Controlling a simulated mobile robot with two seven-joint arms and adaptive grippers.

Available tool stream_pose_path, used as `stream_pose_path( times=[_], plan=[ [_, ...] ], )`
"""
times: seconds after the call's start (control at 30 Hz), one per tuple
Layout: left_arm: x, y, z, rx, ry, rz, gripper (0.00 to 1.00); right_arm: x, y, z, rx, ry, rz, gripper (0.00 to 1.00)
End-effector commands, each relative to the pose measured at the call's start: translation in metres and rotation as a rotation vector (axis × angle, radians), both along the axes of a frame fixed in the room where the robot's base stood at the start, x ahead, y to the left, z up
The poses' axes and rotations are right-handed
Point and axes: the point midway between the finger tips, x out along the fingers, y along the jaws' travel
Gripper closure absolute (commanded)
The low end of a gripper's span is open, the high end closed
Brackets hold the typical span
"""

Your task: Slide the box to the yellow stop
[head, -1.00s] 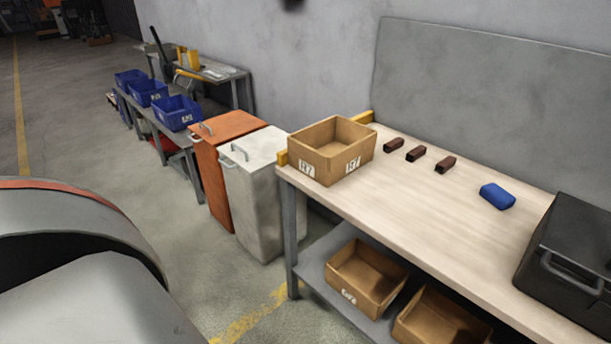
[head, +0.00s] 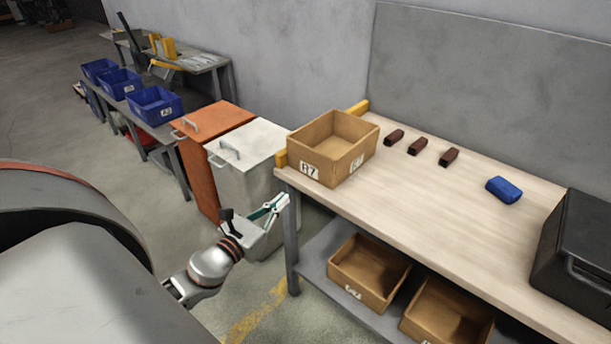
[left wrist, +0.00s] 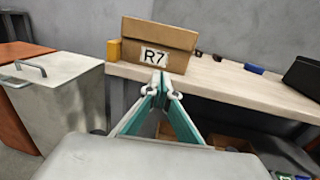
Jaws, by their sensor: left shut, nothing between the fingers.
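An open brown cardboard box (head: 322,172) marked R7 stands upright on the left end of the workbench. The yellow stop (head: 281,159) runs along that end, its middle hidden by the box. The box is against the stop or very close; I cannot tell which. In the left wrist view the box (left wrist: 178,38) stands just right of the stop (left wrist: 114,49). My left gripper (head: 282,202) is shut and empty, in front of the bench's left end, below and apart from the box. Its fingertips (left wrist: 163,84) point toward the box's labelled side. My right gripper is out of view.
The workbench (head: 400,193) has three dark brown blocks (head: 418,146), a blue item (head: 504,190) and a black case (head: 585,250). Brown bins (head: 360,292) fill the lower shelf. A white lidded bin (head: 250,175) and an orange one (head: 205,175) stand left of the bench.

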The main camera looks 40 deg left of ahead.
Motion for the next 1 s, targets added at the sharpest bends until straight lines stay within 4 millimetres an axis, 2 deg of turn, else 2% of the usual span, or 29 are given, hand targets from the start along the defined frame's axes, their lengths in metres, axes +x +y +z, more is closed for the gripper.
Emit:
stream_pose_path(
  times=[0.03,0.2,0.6,0.8,1.0],
  plan=[
    [0.010,0.001,0.007,0.001,-0.007,0.000,1.00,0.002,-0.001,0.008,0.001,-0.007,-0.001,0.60],
    [0.041,0.003,0.006,0.000,-0.006,0.002,1.00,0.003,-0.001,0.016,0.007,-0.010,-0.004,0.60],
    [0.107,0.006,0.003,-0.004,-0.002,0.002,1.00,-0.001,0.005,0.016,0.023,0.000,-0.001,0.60],
    [0.122,0.006,0.000,-0.004,0.001,0.001,1.00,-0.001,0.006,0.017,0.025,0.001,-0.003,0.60],
    [0.124,0.006,0.000,-0.004,0.001,0.001,1.00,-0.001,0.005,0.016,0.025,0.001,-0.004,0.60]
  ],
)
